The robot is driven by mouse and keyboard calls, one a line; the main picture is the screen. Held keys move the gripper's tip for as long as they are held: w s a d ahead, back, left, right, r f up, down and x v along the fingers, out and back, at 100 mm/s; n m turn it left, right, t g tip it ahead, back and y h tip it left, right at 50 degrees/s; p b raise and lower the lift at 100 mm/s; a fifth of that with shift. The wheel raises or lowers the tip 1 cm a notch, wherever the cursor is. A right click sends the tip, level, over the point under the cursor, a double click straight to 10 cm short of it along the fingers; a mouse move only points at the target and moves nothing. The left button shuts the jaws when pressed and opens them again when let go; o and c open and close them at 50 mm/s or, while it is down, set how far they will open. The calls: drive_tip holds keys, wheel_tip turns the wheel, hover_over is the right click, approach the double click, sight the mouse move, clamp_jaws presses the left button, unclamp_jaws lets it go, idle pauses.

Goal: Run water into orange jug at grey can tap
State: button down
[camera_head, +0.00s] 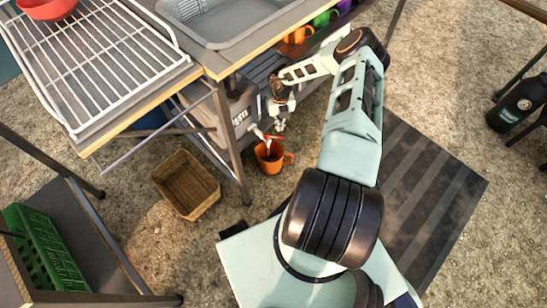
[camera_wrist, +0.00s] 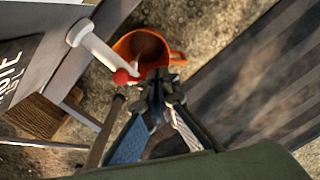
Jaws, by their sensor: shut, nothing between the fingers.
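The orange jug (camera_head: 264,163) stands upright under the tap, its handle to the right. It also shows in the wrist view (camera_wrist: 176,58), mouth up. The tap (camera_wrist: 97,50) is white with a red end (camera_wrist: 124,77), which overlaps the jug's rim in the wrist view. In the head view the tap (camera_head: 258,134) comes from the grey can (camera_head: 232,113), whose lettering is partly hidden. My gripper (camera_wrist: 160,82) is shut and empty, close to the tap's red end; I cannot tell whether they touch. I cannot make out running water.
A wicker basket (camera_head: 186,184) stands left of the jug. A table with a sink (camera_head: 215,20) and a wire rack (camera_head: 85,60) is above the can. A table leg (camera_head: 232,150) stands close left of the jug. A striped mat (camera_head: 430,195) lies right.

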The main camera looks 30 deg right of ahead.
drive_tip(key=s+a+p, duration=0.3)
drive_tip(key=s+p, duration=0.1)
drive_tip(key=s, duration=0.1)
drive_tip(key=shift+s+p, duration=0.15)
drive_tip(key=shift+p, duration=0.25)
drive_tip(key=shift+a+f, duration=0.1)
wheel_tip(320, 180, down, 4)
drive_tip(key=b, duration=0.4)
drive_tip(key=shift+f, duration=0.25)
idle(6.1)
